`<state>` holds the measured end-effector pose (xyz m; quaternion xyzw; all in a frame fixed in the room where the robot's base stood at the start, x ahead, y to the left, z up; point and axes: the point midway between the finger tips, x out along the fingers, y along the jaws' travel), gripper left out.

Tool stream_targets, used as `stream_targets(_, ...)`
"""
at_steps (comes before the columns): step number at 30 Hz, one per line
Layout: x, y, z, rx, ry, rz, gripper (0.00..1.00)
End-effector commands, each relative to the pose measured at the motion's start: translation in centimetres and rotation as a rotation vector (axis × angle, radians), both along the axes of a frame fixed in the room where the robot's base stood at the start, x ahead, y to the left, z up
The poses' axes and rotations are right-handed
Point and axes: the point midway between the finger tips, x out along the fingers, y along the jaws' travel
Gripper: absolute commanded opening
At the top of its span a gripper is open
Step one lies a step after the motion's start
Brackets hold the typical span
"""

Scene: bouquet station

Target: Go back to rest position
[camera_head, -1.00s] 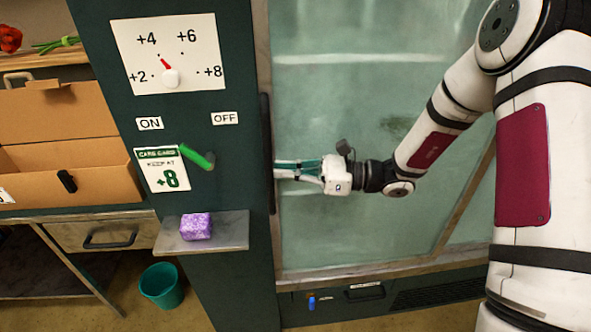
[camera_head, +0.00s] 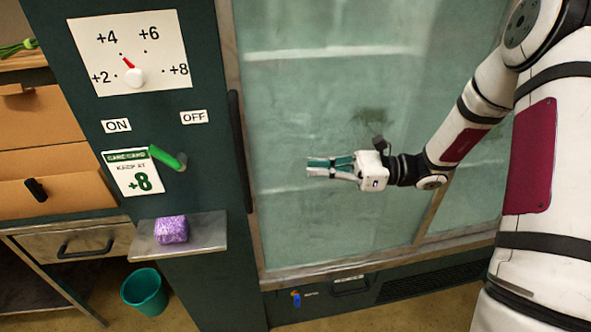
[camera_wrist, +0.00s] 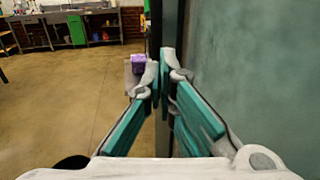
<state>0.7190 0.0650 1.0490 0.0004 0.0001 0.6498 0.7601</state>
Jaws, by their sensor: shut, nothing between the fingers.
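My gripper (camera_head: 314,167) is shut and empty in front of the glass door (camera_head: 330,90) of the dark green cabinet. Its fingertips point left and stand apart from the long black door handle (camera_head: 240,150). In the wrist view my gripper (camera_wrist: 160,75) has its teal-padded fingers closed together, with nothing between them. My arm reaches in from the right of the head view.
The cabinet front carries a dial (camera_head: 134,77), a green lever (camera_head: 168,158), a care card (camera_head: 133,174) and a small shelf (camera_head: 207,233) with a purple block (camera_head: 171,229). A teal bin (camera_head: 145,291) stands on the floor. Open floor (camera_wrist: 80,100) shows in the wrist view.

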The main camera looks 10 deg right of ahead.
Motion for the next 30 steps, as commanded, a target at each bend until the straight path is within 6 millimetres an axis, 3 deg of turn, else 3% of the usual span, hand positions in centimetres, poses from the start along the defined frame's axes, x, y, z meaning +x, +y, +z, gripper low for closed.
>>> stream_targets(7, -0.2, -1.4, 0.0, 0.0, -0.001, 0.001, 0.0)
stream_targets(13, -1.9, -0.2, 1.3, -0.088, -0.055, 0.074, 0.0)
stream_targets(21, -8.8, 2.4, 4.2, -0.425, -0.281, 0.343, 0.0)
stream_targets(30, -16.1, 1.8, 6.1, -0.804, -0.584, 0.625, 0.0)
